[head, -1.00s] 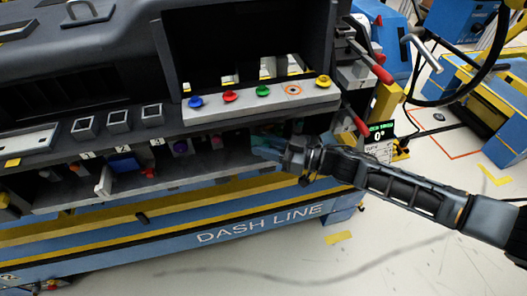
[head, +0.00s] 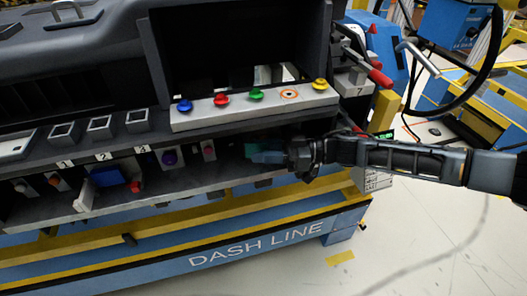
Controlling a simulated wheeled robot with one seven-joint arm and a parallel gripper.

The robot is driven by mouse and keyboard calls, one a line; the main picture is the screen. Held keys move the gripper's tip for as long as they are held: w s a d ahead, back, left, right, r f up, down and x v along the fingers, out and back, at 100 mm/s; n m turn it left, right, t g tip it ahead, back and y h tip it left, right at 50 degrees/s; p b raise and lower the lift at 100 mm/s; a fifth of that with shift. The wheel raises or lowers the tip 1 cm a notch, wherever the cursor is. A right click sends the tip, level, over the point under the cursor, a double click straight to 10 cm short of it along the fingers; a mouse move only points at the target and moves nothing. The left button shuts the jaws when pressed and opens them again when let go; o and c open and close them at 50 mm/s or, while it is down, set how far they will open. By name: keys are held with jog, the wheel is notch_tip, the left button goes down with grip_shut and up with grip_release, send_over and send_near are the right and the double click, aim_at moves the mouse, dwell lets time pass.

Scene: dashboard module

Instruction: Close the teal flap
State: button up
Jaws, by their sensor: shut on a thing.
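The teal flap (head: 262,147) is a small dark teal panel at the right part of the lower shelf of the dashboard module. Only part of it shows, beside my gripper's fingers. My gripper (head: 272,157) reaches in from the right and is shut on the teal flap at its lower edge. The fingertips are small and dark here, and the exact contact is hard to see. How far the flap stands open cannot be told.
Above the shelf is a pale ledge with blue (head: 184,106), red (head: 222,100), green (head: 256,95) and yellow (head: 320,85) knobs. A red-handled lever (head: 379,77) stands at right. The floor in front is clear.

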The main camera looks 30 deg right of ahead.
jog(key=shift+f, duration=0.15)
jog(key=o, duration=0.8)
jog(key=shift+o, duration=0.4)
jog(key=shift+r, duration=0.25)
jog(key=shift+r+p, duration=0.1)
jog(key=shift+p, duration=0.2)
